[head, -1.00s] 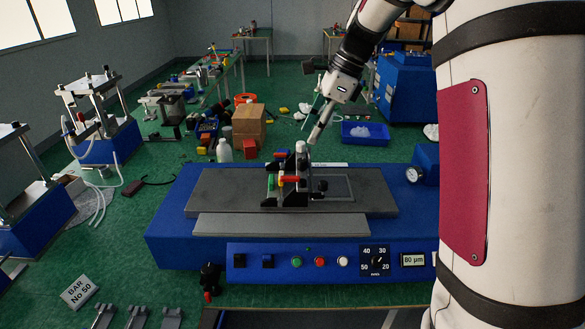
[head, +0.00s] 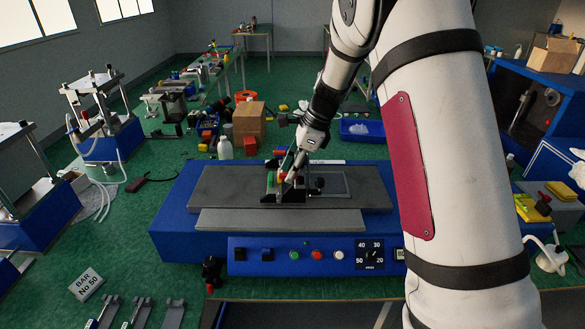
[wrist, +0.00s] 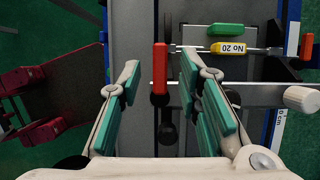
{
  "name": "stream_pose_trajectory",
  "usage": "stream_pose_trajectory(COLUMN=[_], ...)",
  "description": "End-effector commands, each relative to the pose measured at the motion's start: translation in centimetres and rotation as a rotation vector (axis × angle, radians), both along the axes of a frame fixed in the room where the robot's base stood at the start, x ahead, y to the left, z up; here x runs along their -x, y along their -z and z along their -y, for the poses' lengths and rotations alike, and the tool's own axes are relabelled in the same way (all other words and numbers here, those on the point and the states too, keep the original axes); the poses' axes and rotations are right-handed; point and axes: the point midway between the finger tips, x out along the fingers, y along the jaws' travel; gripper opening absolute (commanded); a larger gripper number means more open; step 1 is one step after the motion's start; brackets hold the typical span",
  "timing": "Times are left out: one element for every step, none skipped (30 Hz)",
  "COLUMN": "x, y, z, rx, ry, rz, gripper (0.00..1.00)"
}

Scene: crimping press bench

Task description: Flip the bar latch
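The bar fixture (head: 288,195) stands black on the grey bed of the blue press. In the wrist view, a red upright handle (wrist: 160,68), apparently the bar latch, sits on a thin metal rod. My gripper (wrist: 159,72) is open, with teal-padded fingers on either side of the red handle. I see a gap at each side of the handle; depth is unclear. In the head view, my gripper (head: 289,180) is down at the fixture and hides part of it.
The blue press (head: 175,225) has a front panel with buttons and a dial. A white round knob (wrist: 300,99) stands right of my fingers. A black knob (wrist: 167,133) lies between them, lower in the wrist view. The grey bed (head: 225,190) left of the fixture is clear.

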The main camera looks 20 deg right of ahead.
Motion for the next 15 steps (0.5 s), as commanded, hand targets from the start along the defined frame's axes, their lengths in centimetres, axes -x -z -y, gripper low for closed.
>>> stream_pose_trajectory(x=[0.0,0.0,0.0,0.0,0.0,0.0,0.0,0.0,0.0,0.0,0.0,0.0,0.0,-0.01,-0.01], y=[0.01,0.0,0.0,0.0,-0.01,-0.01,-0.01,-0.02,-0.02,-0.02,-0.03,-0.03,-0.03,-0.03,-0.02], z=[-0.01,-0.01,-0.01,-0.01,-0.01,-0.01,-0.01,0.0,0.0,0.0,0.0,0.0,0.0,0.01,0.0], rx=[0.0,0.0,0.0,0.0,0.0,0.0,0.0,0.0,0.0,0.0,0.0,0.0,0.0,0.0,0.0], ry=[0.0,0.0,0.0,0.0,0.0,0.0,0.0,0.0,0.0,0.0,0.0,0.0,-0.001,-0.001,-0.003], rz=[0.0,0.0,0.0,0.0,0.0,0.0,0.0,0.0,0.0,0.0,0.0,0.0,0.0,-0.001,0.0], gripper=[0.32,0.32,0.32,0.25,0.18,0.09,0.02,0.0,0.0,0.0,0.0,0.0,0.0,0.0,0.0])
